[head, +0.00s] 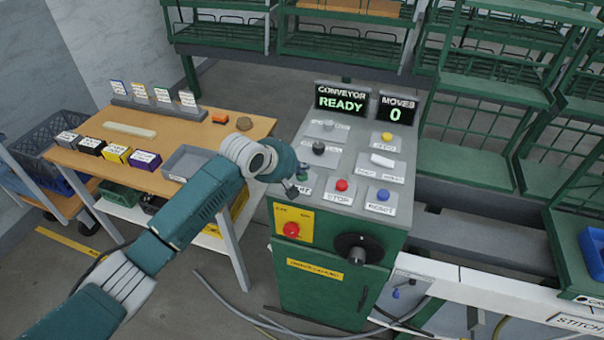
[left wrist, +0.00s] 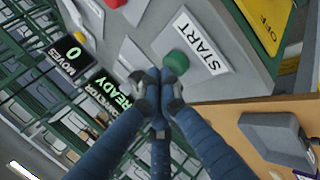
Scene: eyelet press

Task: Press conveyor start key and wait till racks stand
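The green start key (left wrist: 176,62) sits beside its START label (left wrist: 200,42) on the sloped grey console in the left wrist view. In the head view the key (head: 303,177) is partly hidden by my left gripper (head: 297,187). In the left wrist view the fingertips of my left gripper (left wrist: 158,88) are drawn together, empty, very close to the key; I cannot tell whether they touch it. The conveyor display (head: 341,101) reads READY and the moves display (head: 396,110) reads 0. Green racks (head: 465,170) stand behind the console. My right gripper is not in view.
A red button on yellow (head: 291,230) is on the console front. A wooden table (head: 190,130) with labelled boxes and a grey tray (head: 187,162) stands left.

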